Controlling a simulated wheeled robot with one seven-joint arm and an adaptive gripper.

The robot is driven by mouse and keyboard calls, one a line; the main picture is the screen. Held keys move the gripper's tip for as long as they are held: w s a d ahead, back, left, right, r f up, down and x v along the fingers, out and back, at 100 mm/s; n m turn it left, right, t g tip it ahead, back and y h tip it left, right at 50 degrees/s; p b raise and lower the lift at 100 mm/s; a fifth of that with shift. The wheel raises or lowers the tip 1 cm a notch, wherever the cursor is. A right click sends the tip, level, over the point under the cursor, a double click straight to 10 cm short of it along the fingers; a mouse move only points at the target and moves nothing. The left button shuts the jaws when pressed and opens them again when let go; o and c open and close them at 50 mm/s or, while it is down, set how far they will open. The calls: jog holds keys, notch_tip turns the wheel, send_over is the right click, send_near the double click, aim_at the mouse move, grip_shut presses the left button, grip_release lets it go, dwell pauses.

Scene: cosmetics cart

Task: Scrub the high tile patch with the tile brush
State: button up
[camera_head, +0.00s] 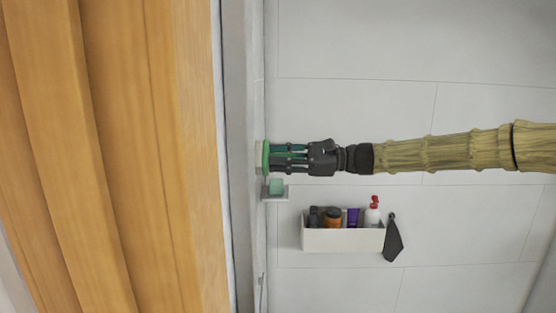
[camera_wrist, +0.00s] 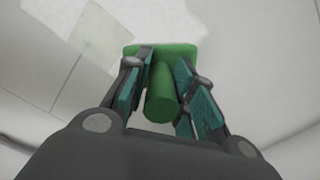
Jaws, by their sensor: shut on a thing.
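My gripper (camera_head: 288,157) is shut on the green handle of the tile brush (camera_head: 265,156), and its fingers lie on both sides of the handle. In the wrist view, the brush's green block (camera_wrist: 165,50) is beyond the fingertips (camera_wrist: 160,95). In the head view, the brush head is at the narrow wall strip on the left, with a pale edge on its wall side. I cannot tell whether it touches the wall. In the wrist view, a faintly yellowish patch (camera_wrist: 101,32) shows on the pale tiles, left of the block and partly beside it.
A small shelf with a pale green block (camera_head: 276,187) is just below the brush. Lower right, a white caddy (camera_head: 342,241) holds several bottles, with a dark cloth (camera_head: 393,240) hanging at its right end. Wooden boards (camera_head: 110,150) fill the left side.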

jog(key=shift+s+b, duration=1.75)
jog(key=shift+s, duration=6.45)
jog(key=shift+w+r+p, duration=0.35)
jog(key=shift+w+p, duration=0.6)
jog(key=shift+w, duration=1.55)
jog(key=shift+w+r+p, duration=0.4)
jog(key=shift+w+p, duration=0.5)
jog(key=shift+w, duration=1.65)
jog(key=shift+w+r+p, duration=0.35)
jog(key=shift+w+p, duration=0.6)
jog(key=shift+w, duration=2.75)
jog(key=shift+d, duration=0.15)
